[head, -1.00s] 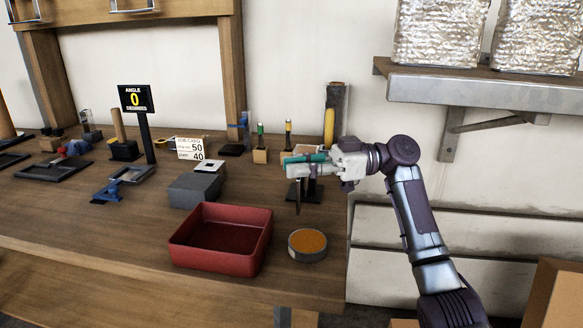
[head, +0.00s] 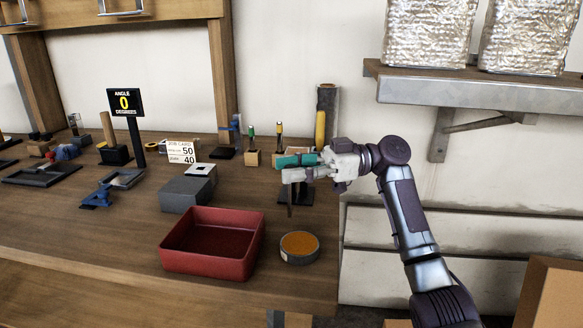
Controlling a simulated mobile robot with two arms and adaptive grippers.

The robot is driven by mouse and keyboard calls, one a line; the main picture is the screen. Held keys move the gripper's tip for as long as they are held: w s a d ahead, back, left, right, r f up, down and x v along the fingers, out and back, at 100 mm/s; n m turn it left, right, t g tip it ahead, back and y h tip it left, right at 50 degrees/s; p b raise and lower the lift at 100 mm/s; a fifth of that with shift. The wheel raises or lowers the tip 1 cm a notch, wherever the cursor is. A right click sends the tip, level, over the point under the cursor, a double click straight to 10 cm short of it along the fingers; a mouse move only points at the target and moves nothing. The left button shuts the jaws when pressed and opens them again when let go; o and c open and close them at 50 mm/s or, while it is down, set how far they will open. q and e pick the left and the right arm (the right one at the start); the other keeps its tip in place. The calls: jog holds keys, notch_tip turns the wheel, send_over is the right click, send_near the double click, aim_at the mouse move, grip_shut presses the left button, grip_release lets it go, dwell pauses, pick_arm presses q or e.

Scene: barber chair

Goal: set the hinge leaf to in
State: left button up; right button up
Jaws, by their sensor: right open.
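I cannot make out the hinge leaf for certain. My right gripper (head: 292,168) is open above the right end of the bench, its fingers pointing left. A teal piece (head: 296,160) shows at its fingers; I cannot tell whether it is between them or behind. A thin dark upright strip (head: 290,203) shows just below the fingers, in front of a dark stand (head: 303,193). The gripper hides part of that stand. My left gripper is not in view.
A red tray (head: 207,266) and a round tin with orange contents (head: 299,246) stand at the bench front. A grey block (head: 186,195), a job card (head: 181,151), a sign reading angle 0 degrees (head: 124,102) and a blue clamp (head: 97,197) are left. A shelf (head: 470,92) juts out at right.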

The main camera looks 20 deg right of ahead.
jog(key=d, duration=1.2)
jog(key=shift+s, duration=0.45)
jog(key=shift+f, duration=0.1)
